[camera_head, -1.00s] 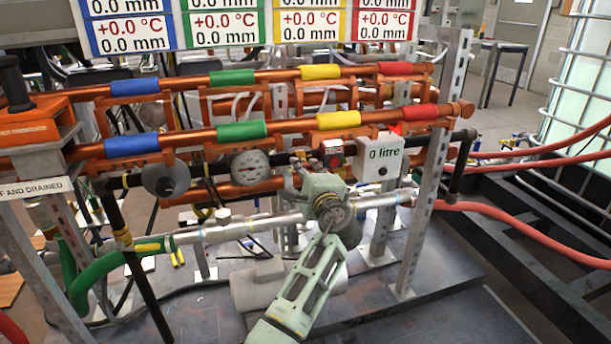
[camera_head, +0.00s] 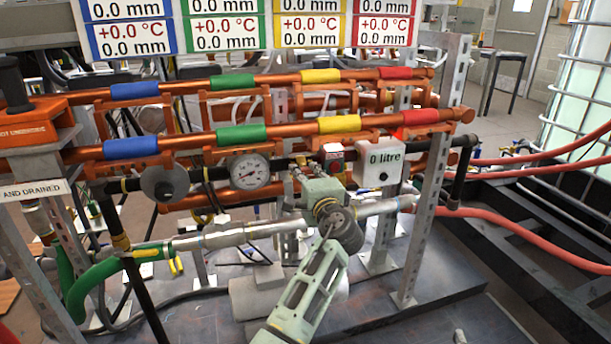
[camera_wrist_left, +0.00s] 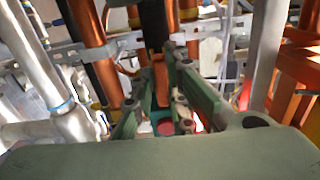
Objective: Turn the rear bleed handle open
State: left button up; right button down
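I cannot make out for certain which part is the rear bleed handle. A small yellow lever (camera_head: 148,252) shows by the green hose at the lower left. My left gripper (camera_head: 308,166) is in front of the lower copper pipes, just left of a small box with a red button (camera_head: 333,158). In the left wrist view its two green fingers (camera_wrist_left: 153,82) stand apart, with a copper pipe and a red round button (camera_wrist_left: 166,128) showing beyond or between them. I see nothing held. My right gripper is not in view.
A dial gauge (camera_head: 249,171) and a grey disc (camera_head: 164,183) are left of my gripper. A white "0 litre" box (camera_head: 378,164) is to its right. A silver pipe (camera_head: 225,236) runs below, and a steel upright (camera_head: 432,170) stands at right.

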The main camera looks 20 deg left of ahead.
pick_arm(q)
jog(key=o, duration=0.3)
jog(key=shift+s, duration=0.1)
jog(key=v, duration=0.7)
jog(key=shift+s+d, duration=0.1)
jog(key=shift+d, duration=0.05)
